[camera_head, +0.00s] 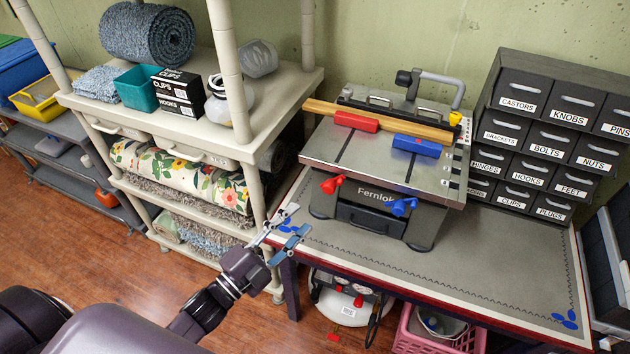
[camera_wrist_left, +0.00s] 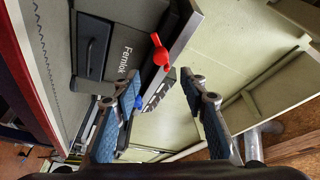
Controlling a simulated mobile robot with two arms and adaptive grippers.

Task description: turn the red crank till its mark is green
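The red crank (camera_head: 332,184) is on the front left of the grey Fernlok machine (camera_head: 378,218), which stands on the workbench. In the left wrist view the red crank (camera_wrist_left: 160,54) shows beyond my fingertips, with nothing gripping it. A blue crank (camera_head: 402,206) is to its right on the same front. My left gripper (camera_head: 286,232) is by the bench's left front corner, left of and nearer than the red crank. Its blue-padded fingers (camera_wrist_left: 160,88) are apart and empty in the left wrist view. I cannot make out a green mark by the red crank. My right gripper is out of view.
A wooden strip (camera_head: 390,122) lies on the machine's top, by a red block (camera_head: 356,121) and a blue block (camera_head: 416,145). Labelled drawers (camera_head: 540,135) stand right. A cream shelf unit (camera_head: 290,90) stands close left of the bench.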

